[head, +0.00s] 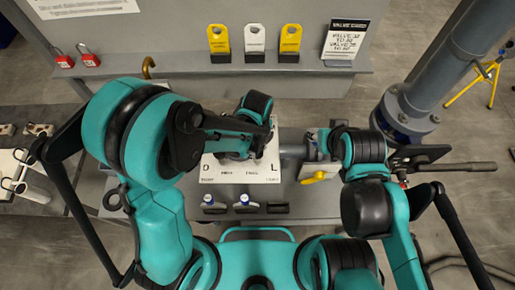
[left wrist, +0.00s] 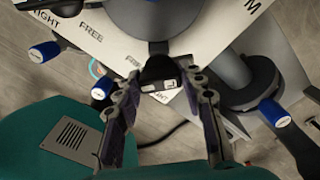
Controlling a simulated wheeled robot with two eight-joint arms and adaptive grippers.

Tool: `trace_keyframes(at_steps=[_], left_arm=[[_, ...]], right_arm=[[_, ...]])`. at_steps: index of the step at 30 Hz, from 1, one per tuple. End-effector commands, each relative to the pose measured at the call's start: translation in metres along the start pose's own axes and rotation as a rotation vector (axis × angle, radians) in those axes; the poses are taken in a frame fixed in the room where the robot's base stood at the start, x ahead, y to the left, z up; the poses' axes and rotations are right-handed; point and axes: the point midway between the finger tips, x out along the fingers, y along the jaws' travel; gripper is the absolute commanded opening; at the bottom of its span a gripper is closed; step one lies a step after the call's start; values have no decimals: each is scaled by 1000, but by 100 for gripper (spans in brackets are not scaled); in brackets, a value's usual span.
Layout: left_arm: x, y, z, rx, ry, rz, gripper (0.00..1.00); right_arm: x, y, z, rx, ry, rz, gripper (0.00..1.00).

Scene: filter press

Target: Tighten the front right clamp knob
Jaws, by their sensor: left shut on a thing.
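A white plate (head: 240,173) with printed labels lies in the middle of the bench. In the left wrist view, my left gripper (left wrist: 160,84) has its two fingers on either side of a black clamp knob (left wrist: 159,70), near the plate edge and the words FREE and TIGHT. In the head view my left arm covers this knob and my left fingers. My right gripper (head: 318,145) is to the right of the plate, above a yellow handle (head: 319,178). Its fingers are too small to tell open from shut.
Blue-topped knobs (head: 208,199) (head: 243,200) stand along the front edge of the bench. Yellow tags (head: 219,40) and red padlocks (head: 90,57) are on the back shelf (head: 180,78). A thick grey pipe (head: 430,85) stands at the right.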

Motion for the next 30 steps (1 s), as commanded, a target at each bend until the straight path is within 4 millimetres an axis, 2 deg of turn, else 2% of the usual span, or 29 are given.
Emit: trace_keyframes(at_steps=[12,30], left_arm=[[2,0,0,-367,0,-1,10],[1,0,0,-936,0,-1,10]], right_arm=[[22,0,16,0,0,0,40],[44,0,32,0,0,0,40]])
